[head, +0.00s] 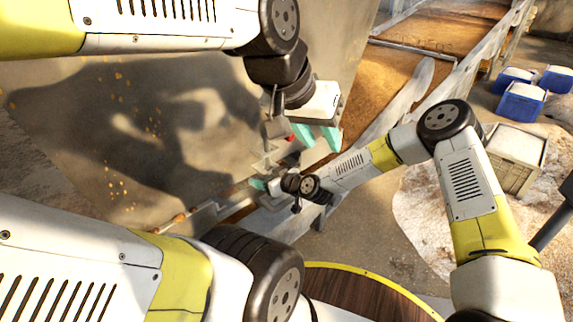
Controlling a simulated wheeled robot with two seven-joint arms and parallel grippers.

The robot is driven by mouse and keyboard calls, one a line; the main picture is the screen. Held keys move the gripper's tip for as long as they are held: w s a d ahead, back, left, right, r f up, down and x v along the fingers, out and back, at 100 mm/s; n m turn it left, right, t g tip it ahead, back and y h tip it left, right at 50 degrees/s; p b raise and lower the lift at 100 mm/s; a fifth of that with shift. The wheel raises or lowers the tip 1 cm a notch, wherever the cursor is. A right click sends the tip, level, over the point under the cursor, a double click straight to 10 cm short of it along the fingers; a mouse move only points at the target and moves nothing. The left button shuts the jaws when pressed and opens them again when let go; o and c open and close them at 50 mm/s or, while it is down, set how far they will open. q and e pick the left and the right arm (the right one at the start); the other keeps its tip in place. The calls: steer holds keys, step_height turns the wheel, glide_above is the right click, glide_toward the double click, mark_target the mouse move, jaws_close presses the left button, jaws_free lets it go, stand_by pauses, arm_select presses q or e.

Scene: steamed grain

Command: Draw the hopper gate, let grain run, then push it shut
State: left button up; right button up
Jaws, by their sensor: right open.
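The hopper's large grey wall (110,130) fills the left and centre, with yellow grains stuck on it and my arms' shadow across it. At its lower right edge are pale metal fittings (262,163), probably the gate; a small red part (290,138) shows near them. I cannot tell whether the gate is drawn or shut. My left gripper (318,135) hangs above these fittings, its teal fingers apart with nothing visible between them. My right gripper (258,184) is open lower down beside the hopper's edge, mostly hidden by its own wrist. Brown grain (430,38) lies in a trough behind.
A grey metal rail (465,75) borders the trough. Blue bins (520,102) with white contents and a pale crate (515,150) stand on the right floor. White material (425,215) is spread nearby. A round dark wooden top (350,295) with a yellow rim is at the bottom.

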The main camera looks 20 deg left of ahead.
jaws_close()
stand_by(0.3)
